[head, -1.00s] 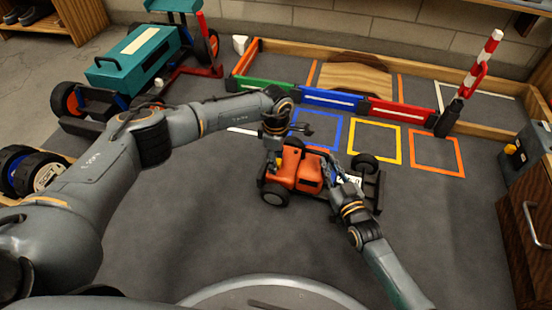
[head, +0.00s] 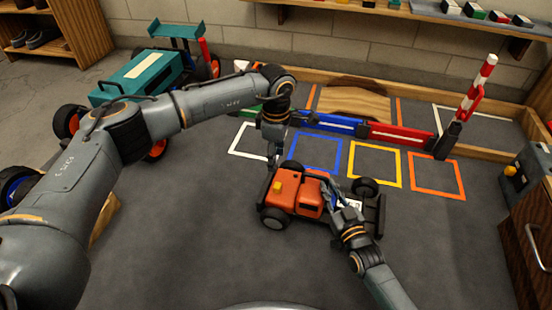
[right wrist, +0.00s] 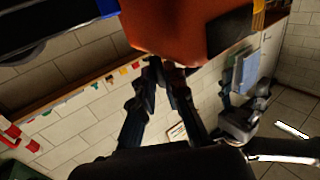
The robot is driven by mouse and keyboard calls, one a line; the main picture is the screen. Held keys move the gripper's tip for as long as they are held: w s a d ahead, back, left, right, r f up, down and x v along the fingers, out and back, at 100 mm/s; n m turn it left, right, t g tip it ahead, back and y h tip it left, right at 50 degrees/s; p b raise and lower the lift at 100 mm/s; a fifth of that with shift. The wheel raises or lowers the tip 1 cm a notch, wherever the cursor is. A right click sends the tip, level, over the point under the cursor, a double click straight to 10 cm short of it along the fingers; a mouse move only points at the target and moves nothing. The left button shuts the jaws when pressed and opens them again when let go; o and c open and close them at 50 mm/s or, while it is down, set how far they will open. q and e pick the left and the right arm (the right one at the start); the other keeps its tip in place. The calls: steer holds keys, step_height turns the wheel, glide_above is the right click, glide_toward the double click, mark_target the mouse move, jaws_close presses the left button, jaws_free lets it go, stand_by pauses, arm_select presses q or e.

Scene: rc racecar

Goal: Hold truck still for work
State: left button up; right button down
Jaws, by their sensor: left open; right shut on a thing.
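The orange truck (head: 297,192) stands on the dark mat with its black wheels down. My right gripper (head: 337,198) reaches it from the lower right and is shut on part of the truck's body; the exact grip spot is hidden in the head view. In the right wrist view the two fingers (right wrist: 163,68) come together at the underside of the orange body (right wrist: 180,25). My left gripper (head: 274,162) points down, open and empty, just beyond the truck's far left corner. I cannot tell whether it touches the truck.
Outlined squares in white, blue (head: 318,150), yellow (head: 375,165) and orange (head: 438,176) lie behind the truck. A low barrier (head: 395,135) and a striped red-white post (head: 477,88) stand behind them. A teal vehicle (head: 130,75) is at the left. Mat in front is clear.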

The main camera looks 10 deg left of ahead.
steer(key=shift+r, duration=0.15)
steer(key=c, duration=1.3)
jaws_free()
steer(key=v, duration=1.2)
